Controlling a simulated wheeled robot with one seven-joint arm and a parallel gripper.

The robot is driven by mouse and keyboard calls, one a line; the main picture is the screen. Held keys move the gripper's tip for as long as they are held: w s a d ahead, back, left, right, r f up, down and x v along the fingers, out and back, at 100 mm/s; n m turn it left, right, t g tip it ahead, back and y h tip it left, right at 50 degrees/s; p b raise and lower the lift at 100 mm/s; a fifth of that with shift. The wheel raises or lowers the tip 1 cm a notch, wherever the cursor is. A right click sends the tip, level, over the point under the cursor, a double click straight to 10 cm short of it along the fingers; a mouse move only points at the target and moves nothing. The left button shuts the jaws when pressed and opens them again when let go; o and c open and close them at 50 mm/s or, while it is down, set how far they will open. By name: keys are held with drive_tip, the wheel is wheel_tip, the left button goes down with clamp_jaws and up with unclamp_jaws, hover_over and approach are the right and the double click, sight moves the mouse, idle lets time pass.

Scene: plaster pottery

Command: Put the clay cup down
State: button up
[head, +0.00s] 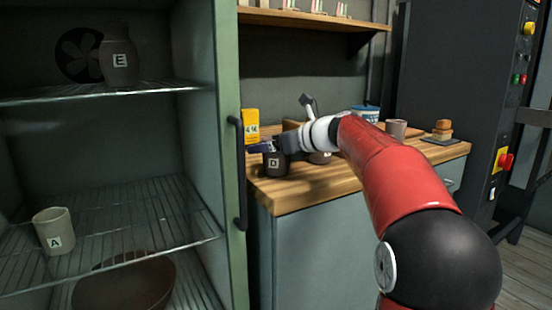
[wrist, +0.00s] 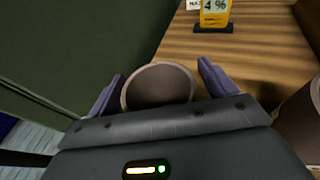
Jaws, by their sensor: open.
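A dark brown clay cup marked D (head: 275,164) stands upright on the wooden counter (head: 320,186), near its left end. My gripper (head: 264,146) is at the cup's upper part, reaching in from the right. In the wrist view the cup's round rim (wrist: 158,84) lies between the two purple fingers of my gripper (wrist: 160,90). The fingers are spread, with a small gap visible at the right side; whether the left one touches the cup I cannot tell. The cup looks empty inside.
Another brown vessel (wrist: 300,120) stands close on the right. A green cabinet (head: 229,150) with a dark handle borders the counter's left. A pale cup marked A (head: 54,231) and a jar marked E (head: 118,62) stand on its racks.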

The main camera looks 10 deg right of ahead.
drive_tip(key=c, duration=1.3)
drive_tip(key=shift+r, duration=0.1)
